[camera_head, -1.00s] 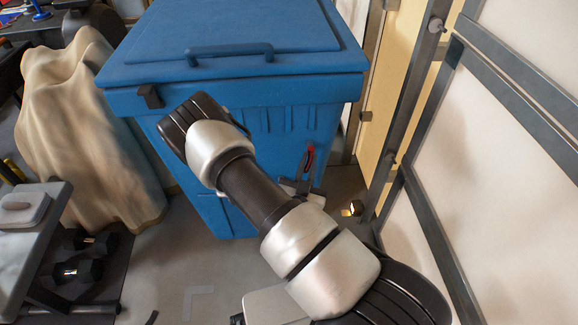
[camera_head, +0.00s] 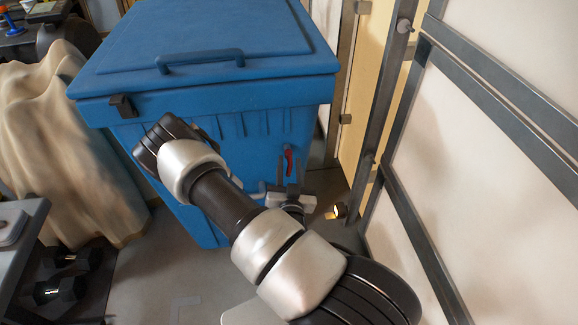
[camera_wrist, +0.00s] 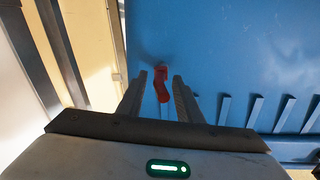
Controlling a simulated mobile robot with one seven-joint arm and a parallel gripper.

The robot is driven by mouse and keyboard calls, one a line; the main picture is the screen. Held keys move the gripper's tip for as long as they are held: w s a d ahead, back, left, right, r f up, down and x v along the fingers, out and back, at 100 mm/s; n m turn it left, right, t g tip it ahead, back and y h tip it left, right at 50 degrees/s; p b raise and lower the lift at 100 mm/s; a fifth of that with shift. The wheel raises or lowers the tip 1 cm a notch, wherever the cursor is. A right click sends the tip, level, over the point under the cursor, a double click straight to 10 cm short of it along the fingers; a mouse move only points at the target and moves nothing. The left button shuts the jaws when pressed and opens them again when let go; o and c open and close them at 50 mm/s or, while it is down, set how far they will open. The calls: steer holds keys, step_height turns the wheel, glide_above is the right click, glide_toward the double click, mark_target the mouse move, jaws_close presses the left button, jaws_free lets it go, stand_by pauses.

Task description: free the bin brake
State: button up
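The blue bin (camera_head: 235,130) stands upright with its lid closed and fills the upper middle of the head view. The red brake lever (camera_head: 288,161) is low on its front face, toward the right side. My gripper (camera_head: 289,188) is just below the lever in the head view, partly hidden by my arm. In the wrist view my gripper (camera_wrist: 158,85) is open, one finger on each side of the red lever (camera_wrist: 161,86). The lever shows in the gap near the fingertips. I cannot tell whether it is fully between them or touching.
A rack frame with pale panels (camera_head: 500,150) stands close on the right, with a dark upright post (camera_head: 385,110). A beige draped cover (camera_head: 65,150) is left of the bin. Dumbbells (camera_head: 60,290) lie at lower left. Some floor (camera_head: 165,275) is clear before the bin.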

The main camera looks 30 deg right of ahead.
steer(key=p+v, duration=0.1)
steer(key=v, duration=1.6)
steer(key=shift+a, duration=0.15)
steer(key=shift+s, duration=0.1)
